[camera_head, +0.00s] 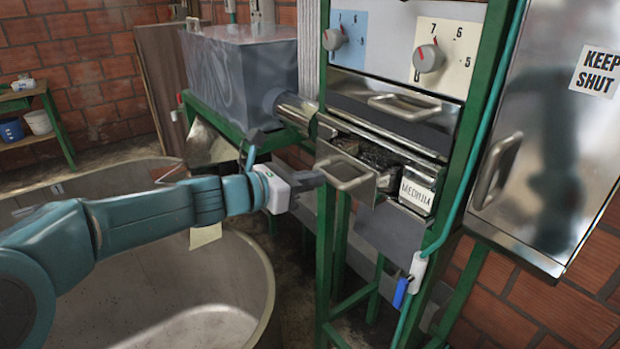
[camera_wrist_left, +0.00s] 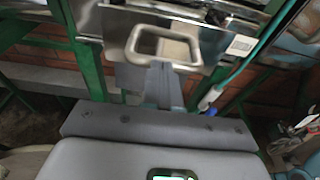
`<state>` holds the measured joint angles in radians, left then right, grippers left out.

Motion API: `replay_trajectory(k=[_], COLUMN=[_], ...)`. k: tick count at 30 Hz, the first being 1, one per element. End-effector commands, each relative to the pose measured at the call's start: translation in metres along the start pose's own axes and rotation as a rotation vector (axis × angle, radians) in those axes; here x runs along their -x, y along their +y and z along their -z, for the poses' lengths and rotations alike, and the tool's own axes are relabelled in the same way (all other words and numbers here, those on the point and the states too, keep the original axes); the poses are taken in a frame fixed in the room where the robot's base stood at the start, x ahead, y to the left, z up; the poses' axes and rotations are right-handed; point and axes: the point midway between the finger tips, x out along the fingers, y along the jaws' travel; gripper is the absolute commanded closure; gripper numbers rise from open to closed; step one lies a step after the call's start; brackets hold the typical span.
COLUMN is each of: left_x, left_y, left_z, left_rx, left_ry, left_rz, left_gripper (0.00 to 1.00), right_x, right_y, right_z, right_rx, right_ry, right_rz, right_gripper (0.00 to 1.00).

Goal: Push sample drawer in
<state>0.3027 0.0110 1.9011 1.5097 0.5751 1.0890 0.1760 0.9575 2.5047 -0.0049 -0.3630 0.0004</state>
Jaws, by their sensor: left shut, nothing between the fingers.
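The sample drawer (camera_head: 378,185) sticks out of the green-framed machine, with dark material inside. Its front carries a metal loop handle (camera_head: 344,172) and a label reading MEDIUM (camera_head: 416,194). The handle also shows in the left wrist view (camera_wrist_left: 165,46), straight ahead of the fingers. My left gripper (camera_head: 318,178) is shut and empty, just left of the drawer front near the handle. In the left wrist view the left gripper (camera_wrist_left: 160,72) overlaps the handle's lower edge; I cannot tell whether it touches. My right gripper is not in view.
Above is a closed drawer with a handle (camera_head: 405,106) and a panel with two knobs (camera_head: 429,58). A steel cabinet (camera_head: 545,130) marked KEEP SHUT stands at right. A teal pipe with a blue-handled valve (camera_head: 401,292) runs nearby. A large round vat (camera_head: 200,300) lies below my arm.

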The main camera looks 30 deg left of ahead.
Motion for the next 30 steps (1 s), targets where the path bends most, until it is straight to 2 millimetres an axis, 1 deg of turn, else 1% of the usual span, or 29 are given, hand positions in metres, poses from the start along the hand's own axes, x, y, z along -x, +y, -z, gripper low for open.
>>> replay_trajectory(k=[8,10,11,18,20,23,30], left_x=[0.0,-0.003,-0.007,-0.051,-0.058,-0.063,-0.064], left_y=[0.0,0.0,0.0,0.0,0.0,0.0,0.0], left_z=[0.0,-0.001,-0.001,-0.01,-0.011,-0.013,-0.012], left_rx=[0.0,0.0,0.0,0.002,0.002,0.001,0.001], left_ry=[0.0,0.0,0.0,0.0,0.0,-0.001,0.0], left_rz=[-0.001,0.0,0.001,0.002,0.002,-0.001,0.0], left_gripper=[1.0,1.0,1.0,1.0,1.0,1.0,1.0], right_x=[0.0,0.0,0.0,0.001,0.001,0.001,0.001], right_y=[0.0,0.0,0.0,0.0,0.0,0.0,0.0], right_z=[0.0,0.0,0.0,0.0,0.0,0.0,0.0], right_rx=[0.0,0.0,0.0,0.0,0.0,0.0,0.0], right_ry=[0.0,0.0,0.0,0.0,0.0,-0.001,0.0], right_rz=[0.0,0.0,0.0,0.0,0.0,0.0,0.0], right_gripper=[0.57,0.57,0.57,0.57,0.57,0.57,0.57])
